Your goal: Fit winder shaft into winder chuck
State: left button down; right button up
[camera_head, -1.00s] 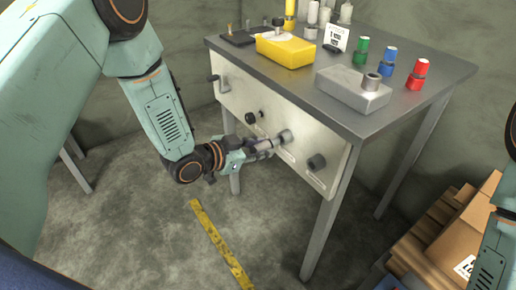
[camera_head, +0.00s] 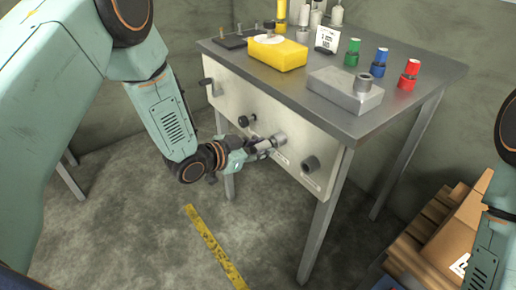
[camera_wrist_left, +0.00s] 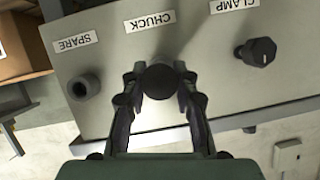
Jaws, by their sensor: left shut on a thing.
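My left gripper (camera_head: 262,149) is at the pale front panel of the workbench, level with the grey cylindrical chuck (camera_head: 279,140). In the left wrist view its two fingers (camera_wrist_left: 160,84) are shut on the winder shaft (camera_wrist_left: 160,81), which shows end-on as a dark round end. The shaft points toward the panel below the CHUCK label (camera_wrist_left: 150,21). The shaft's end hides the chuck in the wrist view, so I cannot tell whether the shaft is inside it. My right gripper is out of view.
The SPARE socket (camera_head: 310,163) and the black CLAMP knob (camera_wrist_left: 257,52) flank the chuck. The bench top (camera_head: 300,70) holds a yellow block (camera_head: 277,54), a grey block (camera_head: 345,92) and several coloured bottles. A cardboard box (camera_head: 458,225) sits on a pallet at right.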

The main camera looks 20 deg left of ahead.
pick_arm(q)
jog(key=shift+w+d, duration=0.2)
jog(key=shift+w, duration=0.1)
jog(key=c, duration=1)
grip_release()
jog(key=shift+o, duration=0.2)
jog(key=v, duration=1.2)
jog(key=shift+s, duration=0.1)
